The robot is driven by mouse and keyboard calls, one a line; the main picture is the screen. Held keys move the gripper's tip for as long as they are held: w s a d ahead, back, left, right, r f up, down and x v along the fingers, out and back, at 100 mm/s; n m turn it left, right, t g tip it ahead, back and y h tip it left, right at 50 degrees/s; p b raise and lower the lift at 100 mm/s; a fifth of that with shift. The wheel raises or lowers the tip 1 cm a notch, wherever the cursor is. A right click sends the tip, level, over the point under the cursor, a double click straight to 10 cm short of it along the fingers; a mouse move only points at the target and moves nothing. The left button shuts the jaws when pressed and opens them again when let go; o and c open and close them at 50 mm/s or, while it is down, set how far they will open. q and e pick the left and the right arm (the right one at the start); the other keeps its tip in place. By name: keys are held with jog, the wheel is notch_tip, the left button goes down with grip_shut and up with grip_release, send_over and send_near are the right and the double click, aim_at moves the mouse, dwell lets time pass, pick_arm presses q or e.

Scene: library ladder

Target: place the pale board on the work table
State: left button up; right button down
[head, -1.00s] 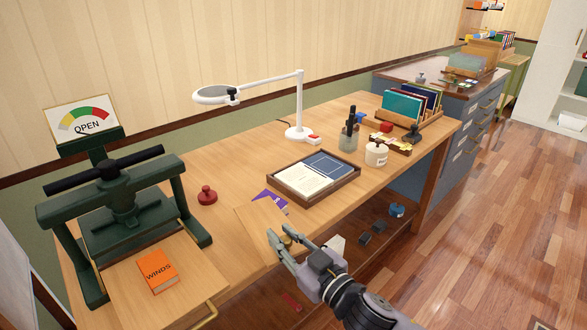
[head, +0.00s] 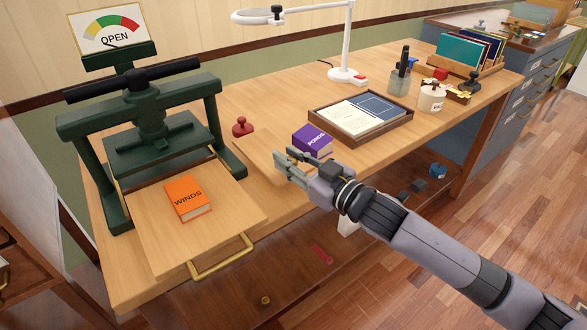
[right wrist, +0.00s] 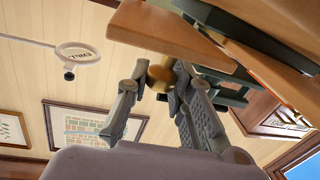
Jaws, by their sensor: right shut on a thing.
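The pale board (head: 262,160) is close in colour to the work table (head: 285,100) and shows over its front edge, left of the purple PONDS book (head: 313,141). My right gripper (head: 291,166) is at the board's near right end. In the right wrist view the gripper (right wrist: 158,90) is shut on the brass knob (right wrist: 160,72), and the board (right wrist: 170,35) extends beyond it. The fingers hide part of the board in the head view. I cannot tell whether it touches the table. My left gripper is not in view.
A green press (head: 150,130) with an OPEN dial stands left; the orange WINDS book (head: 187,198) lies on its pulled-out tray (head: 150,235). A red-knobbed stamp (head: 243,127), document tray (head: 408,123) and white lamp (head: 346,76) stand behind. Bare tabletop shows between stamp and lamp.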

notch_tip(320, 180, down, 3)
jog(key=shift+r+b, duration=0.1)
jog(key=shift+b, duration=0.2)
jog(key=shift+f, duration=0.3)
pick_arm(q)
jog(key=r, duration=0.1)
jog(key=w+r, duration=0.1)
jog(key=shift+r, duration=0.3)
pick_arm(e)
jog(key=c, duration=1.4)
grip_release()
